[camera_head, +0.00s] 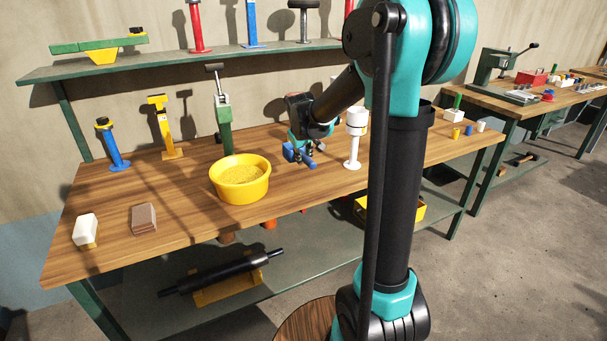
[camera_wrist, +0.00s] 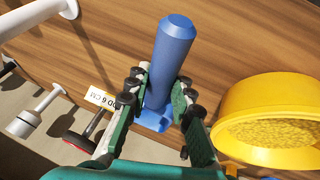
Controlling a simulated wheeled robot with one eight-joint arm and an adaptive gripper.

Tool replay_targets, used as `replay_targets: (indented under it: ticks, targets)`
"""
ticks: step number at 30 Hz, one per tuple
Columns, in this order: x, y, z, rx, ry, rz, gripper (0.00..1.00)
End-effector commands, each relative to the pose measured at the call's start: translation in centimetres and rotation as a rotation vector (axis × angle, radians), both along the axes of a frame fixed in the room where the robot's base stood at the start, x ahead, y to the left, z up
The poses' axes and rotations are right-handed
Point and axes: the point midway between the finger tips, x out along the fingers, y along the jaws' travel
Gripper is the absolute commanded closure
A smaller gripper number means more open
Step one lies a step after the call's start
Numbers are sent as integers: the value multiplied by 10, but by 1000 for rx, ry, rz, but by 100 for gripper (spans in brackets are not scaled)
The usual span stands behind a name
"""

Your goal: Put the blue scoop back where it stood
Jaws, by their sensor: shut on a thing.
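The blue scoop (camera_head: 292,154) is in my gripper (camera_head: 306,148), over the workbench to the right of the yellow bowl in the head view. In the wrist view my gripper (camera_wrist: 157,92) is shut around the scoop, with a finger on each side. The scoop's thick blue handle (camera_wrist: 173,45) points to the top of the picture, and its wider blue part (camera_wrist: 153,119) shows between the fingers. The scoop looks raised off the wood, but the gap is unclear. The yellow bowl (camera_head: 232,194) holds yellow grains; it also shows in the wrist view (camera_wrist: 235,98).
A white stand (camera_head: 353,148) is close to the right of my gripper. A green lever tool (camera_head: 224,125), a yellow post (camera_head: 168,135) and a blue post (camera_head: 113,150) stand behind. A white block (camera_head: 86,228) and a brown block (camera_head: 144,217) lie front left. Bare wood lies between.

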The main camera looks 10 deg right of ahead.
Motion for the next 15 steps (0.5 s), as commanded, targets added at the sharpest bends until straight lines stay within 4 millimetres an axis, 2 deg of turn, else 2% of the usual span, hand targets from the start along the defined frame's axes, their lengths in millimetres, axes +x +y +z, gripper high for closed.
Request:
replay_targets:
  ticks: [3,8,15]
  targets:
    - [0,0,-17,0,0,0,100]
    - [0,0,-28,0,0,0,100]
    - [1,0,-60,0,0,0,100]
